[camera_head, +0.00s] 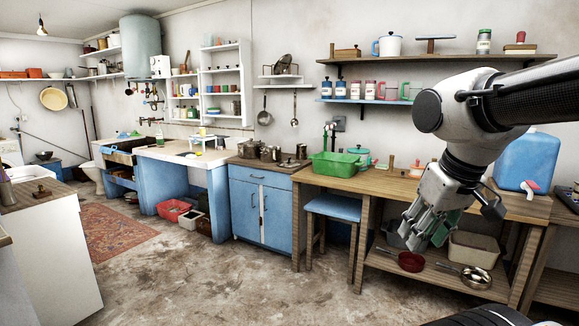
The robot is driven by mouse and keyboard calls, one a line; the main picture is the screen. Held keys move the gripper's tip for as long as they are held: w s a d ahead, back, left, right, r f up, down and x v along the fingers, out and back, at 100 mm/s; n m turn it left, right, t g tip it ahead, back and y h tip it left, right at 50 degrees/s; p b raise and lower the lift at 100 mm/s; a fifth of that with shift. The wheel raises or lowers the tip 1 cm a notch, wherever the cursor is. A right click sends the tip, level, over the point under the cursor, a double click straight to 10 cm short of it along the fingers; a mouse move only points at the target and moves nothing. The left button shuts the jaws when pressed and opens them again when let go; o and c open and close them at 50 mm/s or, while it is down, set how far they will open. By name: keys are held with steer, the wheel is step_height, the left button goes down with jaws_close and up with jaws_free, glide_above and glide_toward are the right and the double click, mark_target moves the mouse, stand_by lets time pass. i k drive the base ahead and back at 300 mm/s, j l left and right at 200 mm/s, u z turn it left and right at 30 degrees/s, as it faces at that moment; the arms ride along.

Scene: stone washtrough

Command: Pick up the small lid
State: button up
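My gripper (425,236) hangs from the arm at the right, tilted down and in front of the wooden workbench's front edge. Its fingers overlap in this view, with green patches among them. I cannot tell whether these belong to the gripper, or whether the fingers are open or shut. I cannot single out the small lid with certainty. A small pale item with a reddish knob (416,169) is on the workbench (385,176), behind and above the gripper. A teal lidded pot (358,153) stands farther left on the same bench.
A green basin (334,165) stands on the bench's left end, and a blue canister (527,160) on its right. A red pan (411,262) and a metal pan (476,279) lie on the lower shelf. A blue stool (333,208) stands in front. The floor (210,275) at left-centre is clear.

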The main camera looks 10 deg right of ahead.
mark_target(285, 163)
steer(key=z, duration=0.15)
steer(key=i+u, duration=0.1)
steer(key=i, duration=0.8)
steer(key=i+l+u, duration=0.15)
steer(key=i, duration=0.75)
steer(key=i+u, duration=0.35)
steer(key=i, duration=0.4)
steer(key=i+l+u, duration=0.15)
steer(key=i+u, duration=0.2)
steer(key=i, duration=1.25)
steer(key=i+z, duration=0.55)
steer(key=z, duration=0.2)
steer(key=i+j+z, duration=0.1)
steer(key=i+z, duration=0.4)
steer(key=z, duration=0.15)
steer(key=i+z, duration=0.2)
steer(key=z, duration=0.15)
